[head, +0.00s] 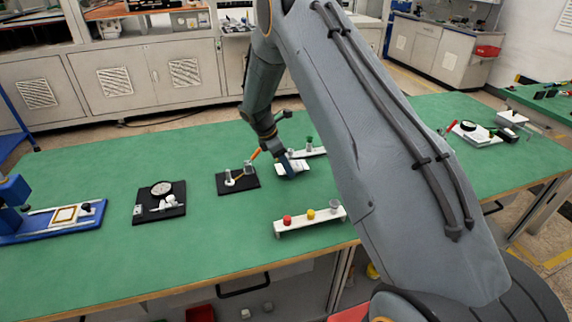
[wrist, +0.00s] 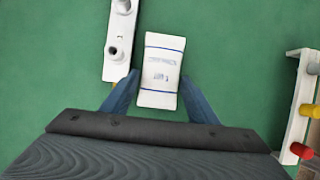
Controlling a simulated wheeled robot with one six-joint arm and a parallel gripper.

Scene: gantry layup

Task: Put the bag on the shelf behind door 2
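The bag (wrist: 163,62) is a small white packet with blue lines and printed text, lying flat on the green bench top. It also shows beside my gripper in the head view (head: 303,168), partly hidden. My gripper (wrist: 159,78) has its two blue fingers apart, one on each side of the bag's near end. A gap shows on both sides, so the bag is not clamped. In the head view my gripper (head: 287,166) is low over the bench at the bag. I cannot make out door 2 or its shelf.
A white rack with holes (wrist: 117,45) lies close left of the bag. A white rack with red and yellow pieces (head: 310,221) stands nearer the bench's front edge. A black tray (head: 238,185) is to the left. Below the bench front are a dark handle (head: 243,288) and open spaces.

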